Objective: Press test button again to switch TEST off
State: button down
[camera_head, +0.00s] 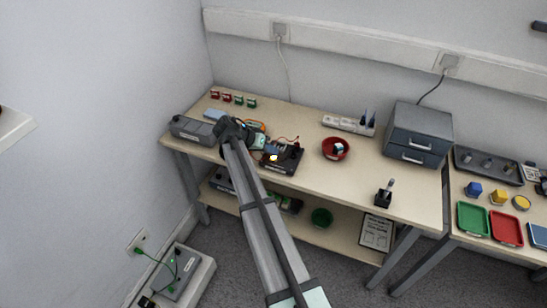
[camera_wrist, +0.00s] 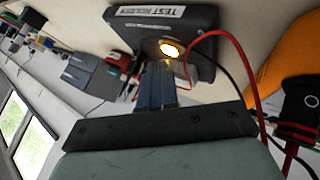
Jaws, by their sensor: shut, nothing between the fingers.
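The dark test holder (camera_head: 285,161) stands on the workbench, with a glowing yellow-white round spot (camera_head: 273,157) on it. In the wrist view the holder (camera_wrist: 203,25) carries a white label reading "TEST HOLDER". The glowing spot (camera_wrist: 169,49) sits just beyond my fingertips; I cannot tell if it is a lamp or the button itself. My gripper (camera_wrist: 157,68) is shut and empty, its fingers pointing at the holder's face near the glow. Whether the fingertips touch it cannot be told. In the head view my gripper (camera_head: 264,146) is beside the holder's left end. No separate button shows clearly.
Red and black leads (camera_wrist: 246,65) loop close beside my fingers on the right. An orange-and-black device (camera_wrist: 298,105) lies at the right. On the bench a red bowl (camera_head: 335,149), a power strip (camera_head: 345,124) and a grey drawer unit (camera_head: 419,130) stand right of the holder.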

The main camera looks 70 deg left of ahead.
aim_at(271, 158)
jog(key=shift+f, duration=0.15)
dwell(0.3)
jog(key=shift+f, duration=0.35)
jog(key=shift+r, duration=0.5)
dwell(0.4)
jog(key=shift+r, duration=3)
